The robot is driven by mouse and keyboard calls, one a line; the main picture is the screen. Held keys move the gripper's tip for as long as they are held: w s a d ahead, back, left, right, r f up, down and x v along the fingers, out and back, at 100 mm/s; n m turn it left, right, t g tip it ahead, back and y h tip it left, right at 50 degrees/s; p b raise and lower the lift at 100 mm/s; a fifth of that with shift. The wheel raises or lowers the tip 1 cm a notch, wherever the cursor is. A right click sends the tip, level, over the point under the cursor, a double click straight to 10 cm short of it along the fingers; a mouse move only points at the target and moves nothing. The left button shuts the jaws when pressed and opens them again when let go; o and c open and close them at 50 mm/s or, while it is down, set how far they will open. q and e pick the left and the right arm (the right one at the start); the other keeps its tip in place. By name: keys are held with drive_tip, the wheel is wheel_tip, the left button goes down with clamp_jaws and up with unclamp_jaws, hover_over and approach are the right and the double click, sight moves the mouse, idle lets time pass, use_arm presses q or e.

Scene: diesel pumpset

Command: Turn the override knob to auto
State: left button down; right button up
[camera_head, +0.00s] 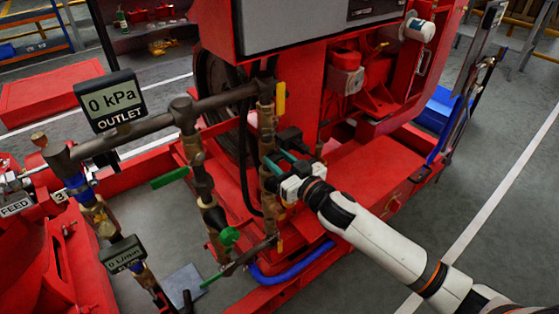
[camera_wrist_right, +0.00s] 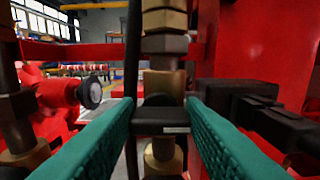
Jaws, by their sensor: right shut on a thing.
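The override knob (camera_wrist_right: 162,117) shows in the right wrist view as a small black piece with a pale mark, in front of a vertical brass pipe fitting (camera_wrist_right: 163,82). My right gripper (camera_wrist_right: 160,108) has its green finger pads on either side of the knob, shut on it. In the head view, my right gripper (camera_head: 274,165) reaches from the lower right to the brass pipe (camera_head: 266,130) on the red pumpset. There the fingers and wrist hide the knob, and I cannot read its setting. My left gripper is not in view.
A black valve body (camera_wrist_right: 270,115) sits close to the right finger. A green-handled valve (camera_head: 228,236), a yellow lever (camera_head: 281,98) and an outlet display (camera_head: 108,100) reading 0 kPa stand nearby. Open grey floor (camera_head: 480,225) lies to the right.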

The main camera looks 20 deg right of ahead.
drive_tip(key=shift+r+n+p, duration=0.15)
drive_tip(key=shift+n+p, duration=0.7)
drive_tip(key=shift+n, duration=0.15)
drive_tip(key=n+p, duration=0.2)
drive_tip(key=n, duration=0.2)
drive_tip(key=shift+a, duration=0.1)
drive_tip(key=n+p, duration=0.2)
drive_tip(key=n, duration=0.3)
drive_tip(key=shift+n, duration=0.4)
drive_tip(key=n, duration=0.2)
drive_tip(key=shift+s+a+f+n+p, duration=0.1)
drive_tip(key=shift+f+n+p, duration=0.2)
drive_tip(key=shift+p, duration=0.1)
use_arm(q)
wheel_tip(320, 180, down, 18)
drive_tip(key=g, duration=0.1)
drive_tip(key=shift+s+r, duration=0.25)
use_arm(e)
drive_tip(key=shift+n, duration=1.5)
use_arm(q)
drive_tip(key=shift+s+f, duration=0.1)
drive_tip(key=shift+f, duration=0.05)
use_arm(e)
drive_tip(key=o, duration=1)
